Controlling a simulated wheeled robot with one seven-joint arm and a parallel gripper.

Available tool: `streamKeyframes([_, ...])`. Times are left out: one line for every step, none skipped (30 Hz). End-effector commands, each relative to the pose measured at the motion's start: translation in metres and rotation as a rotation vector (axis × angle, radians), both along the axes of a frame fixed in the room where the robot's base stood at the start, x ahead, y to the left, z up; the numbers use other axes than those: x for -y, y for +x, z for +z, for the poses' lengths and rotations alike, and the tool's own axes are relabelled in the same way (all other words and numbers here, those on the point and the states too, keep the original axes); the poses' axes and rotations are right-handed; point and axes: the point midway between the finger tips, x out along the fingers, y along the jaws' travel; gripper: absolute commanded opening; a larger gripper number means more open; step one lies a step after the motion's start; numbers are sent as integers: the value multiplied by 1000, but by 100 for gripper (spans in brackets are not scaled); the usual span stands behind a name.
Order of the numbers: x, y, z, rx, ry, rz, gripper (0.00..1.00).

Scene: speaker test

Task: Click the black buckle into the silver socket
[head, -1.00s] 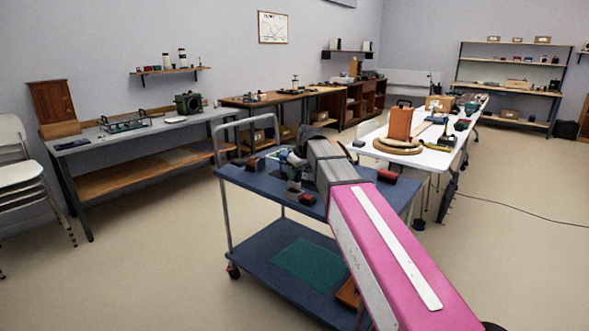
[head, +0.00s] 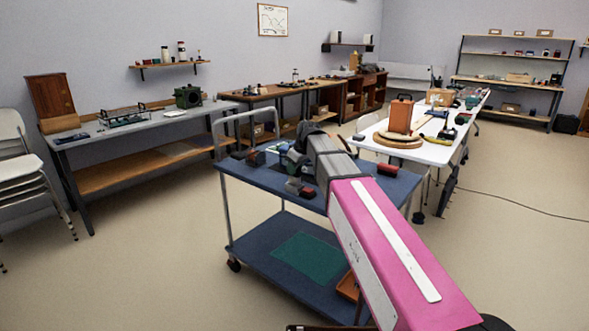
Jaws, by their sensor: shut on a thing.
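My gripper (head: 287,158) is at the far end of my pink and grey arm, over the blue top of the cart (head: 345,198). It is small and partly hidden by my wrist. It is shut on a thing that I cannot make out. I cannot pick out the black buckle or the silver socket for certain among the small dark pieces on the cart. A dark block with a red part (head: 298,188) lies in front of the gripper. A dark red block (head: 387,170) lies right of my arm.
More small dark blocks (head: 256,157) lie at the cart's left end, near its handle (head: 213,140). A white table (head: 425,152) with an orange case (head: 401,115) stands behind right. A grey bench (head: 165,121) stands along the left wall. Open floor lies at front left.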

Motion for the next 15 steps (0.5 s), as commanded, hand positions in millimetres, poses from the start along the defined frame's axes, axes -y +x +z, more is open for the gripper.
streamKeyframes([0,0,0,0,0,0,7])
streamKeyframes([0,0,0,0,0,0,7])
streamKeyframes([0,0,0,0,0,0,7])
streamKeyframes([0,0,-1,0,0,0,7])
streamKeyframes([0,0,-1,0,0,0,7])
streamKeyframes([0,0,-1,0,0,0,7])
streamKeyframes([0,0,-2,0,0,0,7])
streamKeyframes([0,0,-2,0,0,0,7])
streamKeyframes([0,0,-3,0,0,0,7])
streamKeyframes([0,0,-3,0,0,0,7])
streamKeyframes([0,0,-3,0,0,0,7])
streamKeyframes([0,0,-4,0,0,0,7])
streamKeyframes([0,0,-4,0,0,0,7])
streamKeyframes([0,0,-5,0,0,0,7])
streamKeyframes([0,0,-5,0,0,0,7])
